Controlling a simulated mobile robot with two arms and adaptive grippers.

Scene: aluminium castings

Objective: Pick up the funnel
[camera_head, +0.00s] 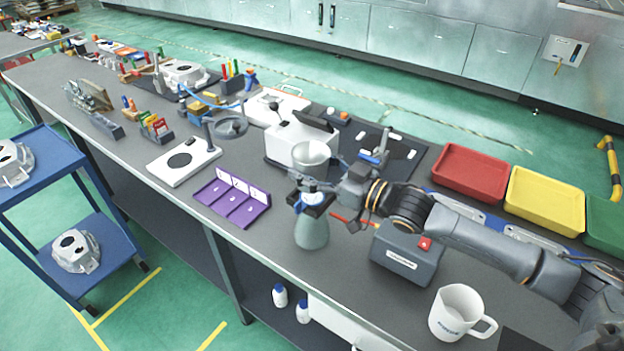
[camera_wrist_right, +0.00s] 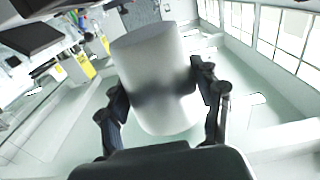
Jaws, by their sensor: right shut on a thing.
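The funnel (camera_head: 311,156) is a pale, translucent cup shape near the middle of the head view. It is upright directly above a grey-green conical flask (camera_head: 311,233) on the bench. My right gripper (camera_head: 322,184) reaches in from the right and is shut on the funnel. In the right wrist view the funnel (camera_wrist_right: 158,75) appears as a pale cylinder between the two dark fingers (camera_wrist_right: 160,105). Dark parts around the flask's neck hide the funnel's lower end, so I cannot tell whether it is inside the flask. My left gripper is not in view.
A purple tray (camera_head: 232,203) lies left of the flask. A grey box with a red button (camera_head: 406,254) stands to the right, below my arm. A white jug (camera_head: 459,313) is near the front edge. Red (camera_head: 470,172) and yellow (camera_head: 545,201) trays line the back.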

